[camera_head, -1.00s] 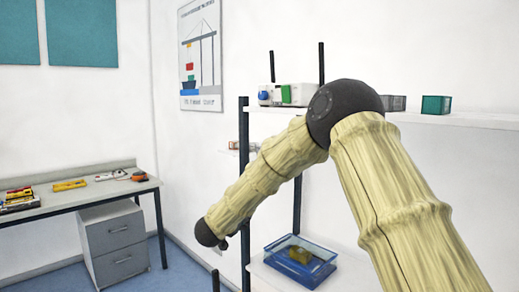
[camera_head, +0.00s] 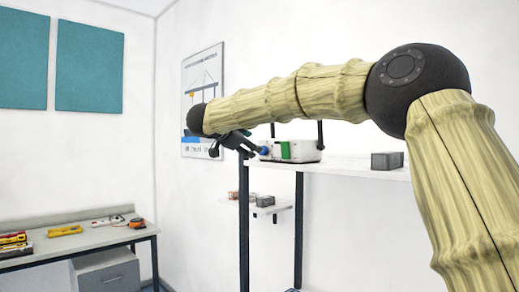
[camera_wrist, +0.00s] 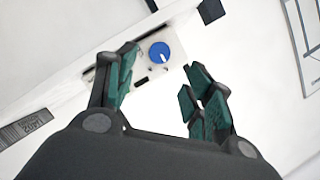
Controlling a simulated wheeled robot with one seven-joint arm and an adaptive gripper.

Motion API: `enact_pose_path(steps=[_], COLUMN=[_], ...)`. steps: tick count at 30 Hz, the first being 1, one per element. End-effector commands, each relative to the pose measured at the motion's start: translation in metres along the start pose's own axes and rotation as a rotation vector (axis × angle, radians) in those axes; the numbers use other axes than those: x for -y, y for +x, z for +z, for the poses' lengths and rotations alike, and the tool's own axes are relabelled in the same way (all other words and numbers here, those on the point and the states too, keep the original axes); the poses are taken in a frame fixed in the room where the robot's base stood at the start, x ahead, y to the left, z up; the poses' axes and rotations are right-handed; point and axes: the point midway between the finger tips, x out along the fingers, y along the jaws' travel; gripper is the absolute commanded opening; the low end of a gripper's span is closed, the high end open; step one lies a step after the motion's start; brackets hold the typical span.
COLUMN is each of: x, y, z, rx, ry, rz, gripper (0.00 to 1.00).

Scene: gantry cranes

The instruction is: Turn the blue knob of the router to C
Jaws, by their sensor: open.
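The router is a white box (camera_head: 306,151) with two black antennas and a green patch, standing on the top shelf in the head view. Its blue knob (camera_head: 264,151) is on its left face. In the wrist view the router (camera_wrist: 178,60) shows its front panel, and the round blue knob (camera_wrist: 159,52) carries a white pointer mark. Any letters around the knob are too small to read. My gripper (camera_head: 252,150) is beside the knob in the head view. In the wrist view my open gripper (camera_wrist: 160,88) has its green-padded fingers apart, with the knob beyond and between them, and nothing held.
The top shelf (camera_head: 345,168) also holds a grey box (camera_head: 387,161) to the right of the router. A lower shelf (camera_head: 240,206) holds small boxes. A workbench (camera_head: 90,238) with tools stands at the left. A poster hangs behind my arm.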

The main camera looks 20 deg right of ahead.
Motion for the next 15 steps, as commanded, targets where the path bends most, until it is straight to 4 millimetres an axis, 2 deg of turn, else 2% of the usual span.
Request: enact_pose_path(steps=[9,15], x=[0.001,0.001], y=[0.052,0.074], z=[-0.002,-0.001], rx=[0.0,-0.001], ry=[0.0,-0.001], rz=[0.001,0.0], gripper=[0.53,0.53])
